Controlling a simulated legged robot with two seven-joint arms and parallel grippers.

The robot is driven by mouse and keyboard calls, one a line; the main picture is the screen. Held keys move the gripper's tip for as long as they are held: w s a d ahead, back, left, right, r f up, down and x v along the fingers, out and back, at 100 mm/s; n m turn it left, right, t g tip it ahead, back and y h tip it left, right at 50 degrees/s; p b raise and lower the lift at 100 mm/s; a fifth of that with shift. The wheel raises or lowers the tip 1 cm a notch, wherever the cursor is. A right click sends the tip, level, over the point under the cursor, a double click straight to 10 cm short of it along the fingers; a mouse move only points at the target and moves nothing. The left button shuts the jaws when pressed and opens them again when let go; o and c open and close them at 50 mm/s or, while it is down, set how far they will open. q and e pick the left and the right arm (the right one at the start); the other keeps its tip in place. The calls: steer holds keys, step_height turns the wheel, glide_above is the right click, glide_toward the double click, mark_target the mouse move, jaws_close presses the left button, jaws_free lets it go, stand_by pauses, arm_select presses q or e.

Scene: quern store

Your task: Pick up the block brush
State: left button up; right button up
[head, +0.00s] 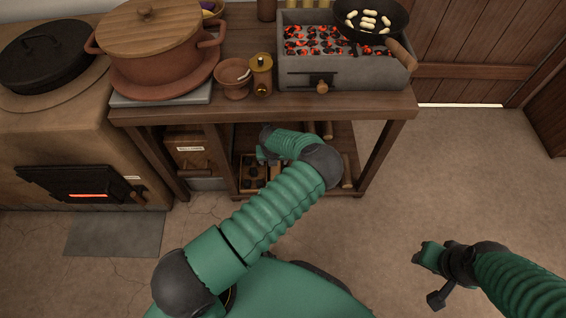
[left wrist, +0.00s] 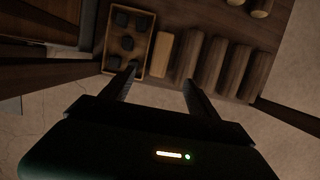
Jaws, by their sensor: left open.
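In the left wrist view, a pale wooden block (left wrist: 162,54), which looks like the block brush, lies on the lower shelf between a box of dark lumps and a row of logs. Its bristles cannot be made out. My left gripper (left wrist: 159,78) is open and empty, its fingers pointing toward the shelf with the block between their lines, apart from it. In the head view my left arm reaches under the table top, and the block is mostly hidden behind it. My right gripper (head: 430,275) hangs above the bare floor at the right; its jaws are unclear.
The box of dark lumps (left wrist: 128,42) and several logs (left wrist: 213,62) flank the block closely. The table top (head: 400,104) overhangs the shelf and carries a glowing brazier (head: 345,79) and a pan (head: 372,14). A clay stove (head: 60,140) stands left. The floor at right is clear.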

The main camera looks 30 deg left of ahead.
arm_select(q)
steer(key=b+x, duration=0.3)
steer(key=x, duration=0.3)
steer(key=b+x, duration=0.4)
steer(key=x, duration=0.2)
steer(key=shift+w+d+r, duration=0.1)
steer(key=shift+w, duration=0.1)
steer(key=b+x, duration=0.5)
jaws_close()
